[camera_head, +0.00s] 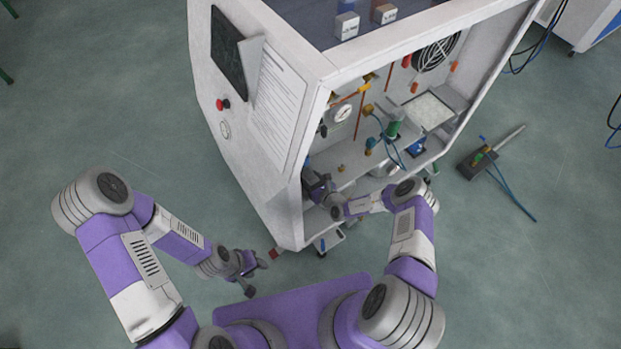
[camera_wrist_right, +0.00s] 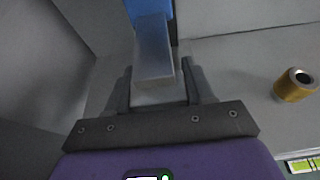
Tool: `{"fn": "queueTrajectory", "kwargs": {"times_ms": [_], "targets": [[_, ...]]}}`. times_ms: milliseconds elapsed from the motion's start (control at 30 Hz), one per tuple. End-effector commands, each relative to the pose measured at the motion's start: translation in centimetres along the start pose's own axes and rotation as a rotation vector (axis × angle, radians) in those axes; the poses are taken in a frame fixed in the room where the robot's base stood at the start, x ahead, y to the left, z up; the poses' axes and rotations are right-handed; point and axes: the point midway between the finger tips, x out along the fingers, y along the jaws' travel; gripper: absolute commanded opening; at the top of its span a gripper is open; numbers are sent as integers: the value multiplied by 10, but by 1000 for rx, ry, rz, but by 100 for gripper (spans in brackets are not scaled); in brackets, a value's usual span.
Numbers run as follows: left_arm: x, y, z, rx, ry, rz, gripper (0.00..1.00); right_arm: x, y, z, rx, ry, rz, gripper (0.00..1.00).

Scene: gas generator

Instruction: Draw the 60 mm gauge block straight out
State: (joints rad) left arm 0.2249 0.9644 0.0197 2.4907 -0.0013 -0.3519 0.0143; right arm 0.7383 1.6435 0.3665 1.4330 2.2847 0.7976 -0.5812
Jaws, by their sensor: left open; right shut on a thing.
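A grey metal gauge block (camera_wrist_right: 153,55) stands between my right gripper's fingers in the right wrist view. I cannot read any marking on it. Its far end meets a blue part (camera_wrist_right: 150,10), and I cannot tell whether it is still seated there. My right gripper (camera_wrist_right: 156,86) is shut on the block. In the head view my right gripper (camera_head: 318,186) reaches into the lower left of the open cabinet, where the block cannot be made out. My left gripper (camera_head: 262,272) is open and empty, outside the cabinet at its front left corner.
The white cabinet (camera_head: 270,130) has its left wall close to my right gripper. A brass cylinder (camera_wrist_right: 296,85) stands on the shelf (camera_wrist_right: 240,75) to the right. A gauge (camera_head: 342,113), pipes and valves crowd the interior. A dark box with a probe (camera_head: 478,163) lies on the floor.

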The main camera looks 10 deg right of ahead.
Motion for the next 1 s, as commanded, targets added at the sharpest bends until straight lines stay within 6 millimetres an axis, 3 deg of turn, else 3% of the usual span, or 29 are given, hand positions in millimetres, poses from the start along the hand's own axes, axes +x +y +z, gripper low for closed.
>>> {"fn": "queueTrajectory", "kwargs": {"times_ms": [600, 1000], "targets": [[-32, 12, 1, 0, 0, 0, 43, -58, 0, -20, 2, 1, 0, 10], [-33, 12, 1, 0, 0, 0, 43, -63, 0, -23, 1, -1, 1, 10]]}}
